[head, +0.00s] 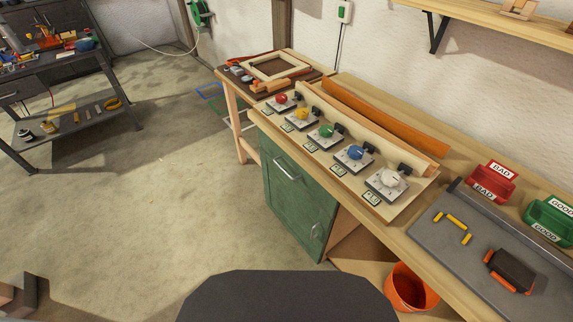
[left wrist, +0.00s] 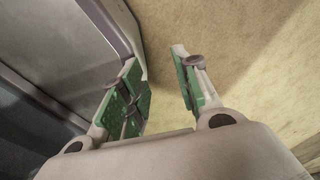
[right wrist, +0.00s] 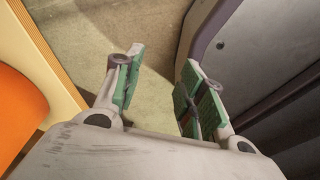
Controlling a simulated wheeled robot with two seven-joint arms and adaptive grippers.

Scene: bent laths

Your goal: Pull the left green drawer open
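A green cabinet (head: 296,205) stands under the front of the long wooden workbench in the head view. A pale bar handle (head: 286,168) is on its upper left part, and a smaller handle (head: 316,231) is lower right. The green fronts look closed. My left gripper (left wrist: 158,70) is open and empty, with bare floor beyond its fingers. My right gripper (right wrist: 160,65) is also open and empty over floor. Neither gripper shows clearly in the head view, and no green front shows in the wrist views.
The workbench (head: 402,226) carries a row of knob units, a grey mat (head: 455,262), a red bin (head: 490,186) and a green bin (head: 550,217). An orange bucket (head: 411,287) stands below it. A metal shelf bench (head: 84,120) is far left. Floor left of the cabinet is clear.

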